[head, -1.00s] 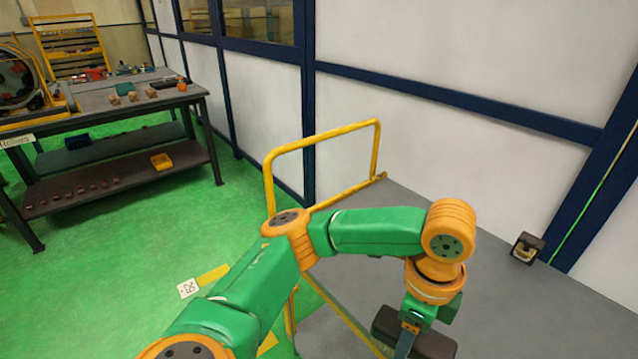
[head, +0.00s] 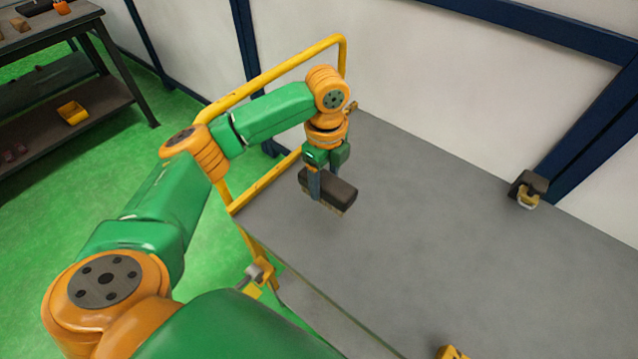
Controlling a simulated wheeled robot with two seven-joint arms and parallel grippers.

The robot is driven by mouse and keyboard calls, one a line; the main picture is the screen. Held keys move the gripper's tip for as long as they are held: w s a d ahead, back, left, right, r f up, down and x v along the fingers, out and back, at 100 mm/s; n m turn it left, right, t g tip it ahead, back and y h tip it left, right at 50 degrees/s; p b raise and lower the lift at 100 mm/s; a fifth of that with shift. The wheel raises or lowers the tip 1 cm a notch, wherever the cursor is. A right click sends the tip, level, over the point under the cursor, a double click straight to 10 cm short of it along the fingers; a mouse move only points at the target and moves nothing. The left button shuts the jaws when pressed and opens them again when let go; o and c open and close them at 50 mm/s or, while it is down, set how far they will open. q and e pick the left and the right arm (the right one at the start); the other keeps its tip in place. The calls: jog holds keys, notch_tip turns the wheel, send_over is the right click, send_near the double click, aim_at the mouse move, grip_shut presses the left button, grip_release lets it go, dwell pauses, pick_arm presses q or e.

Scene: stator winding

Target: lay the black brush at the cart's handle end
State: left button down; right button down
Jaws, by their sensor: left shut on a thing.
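The black brush (head: 338,190) is a dark block with a tan bristle edge along its underside. My left gripper (head: 314,190) is shut on it. The brush is over the handle end of the grey cart top (head: 420,240), close to the yellow handle (head: 262,82). I cannot tell whether its bristles touch the surface or hang just above it. My right gripper is not in view.
A dark box with a yellow part (head: 527,190) is by the wall on the right. A yellow item (head: 451,352) shows at the bottom edge. The cart's middle is clear. A dark workbench (head: 50,110) stands at the left.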

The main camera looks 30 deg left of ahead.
pick_arm(q)
jog(key=a+f, duration=0.1)
jog(key=w+a+f, duration=0.1)
jog(key=f, duration=0.1)
jog(key=w+a+f, duration=0.1)
jog(key=shift+a+f, duration=0.15)
jog(key=shift+f, duration=0.05)
jog(key=shift+f+p, duration=0.3)
jog(key=shift+f, duration=1.25)
jog(key=shift+f, duration=0.1)
jog(key=shift+c, duration=0.6)
grip_release()
notch_tip(320, 180, up, 12)
jog(key=shift+r+b, duration=0.2)
jog(key=shift+b, duration=0.1)
